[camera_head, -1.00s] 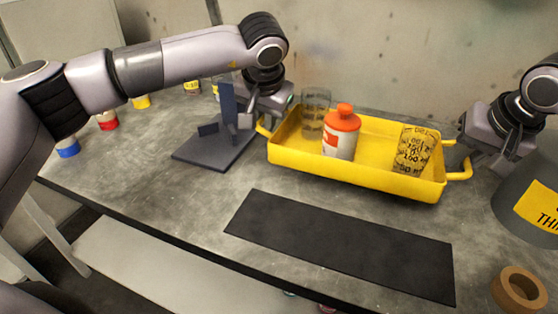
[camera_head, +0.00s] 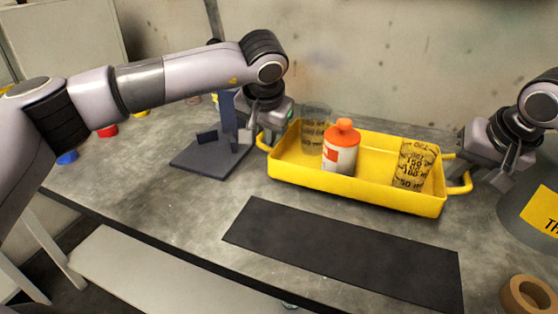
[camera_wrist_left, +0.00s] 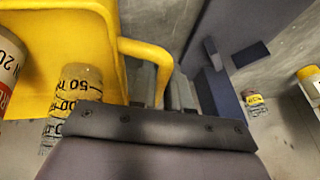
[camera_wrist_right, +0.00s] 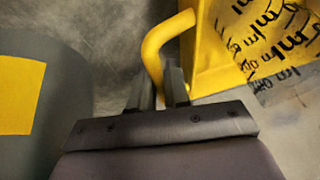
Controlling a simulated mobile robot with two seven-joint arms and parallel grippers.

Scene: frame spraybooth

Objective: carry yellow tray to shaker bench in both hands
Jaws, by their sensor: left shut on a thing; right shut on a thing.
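The yellow tray (camera_head: 390,193) is over the grey bench, behind a black mat. It holds an orange-capped white bottle (camera_head: 341,148), a clear cup (camera_head: 315,125) at its left and a marked measuring cup (camera_head: 414,165) at its right; all stand upright. My left gripper (camera_head: 268,138) is shut on the tray's left handle, which also shows in the left wrist view (camera_wrist_left: 150,52). My right gripper (camera_head: 490,178) is shut on the right handle, seen between the fingers in the right wrist view (camera_wrist_right: 155,55). I cannot tell whether the tray touches the bench. I cannot identify the shaker bench.
The black mat (camera_head: 345,252) lies in front of the tray. A dark stand (camera_head: 210,158) is close to its left end. A grey can with a yellow label (camera_head: 540,208) and a tape roll (camera_head: 528,296) are at right. Small coloured-capped containers stand at far left.

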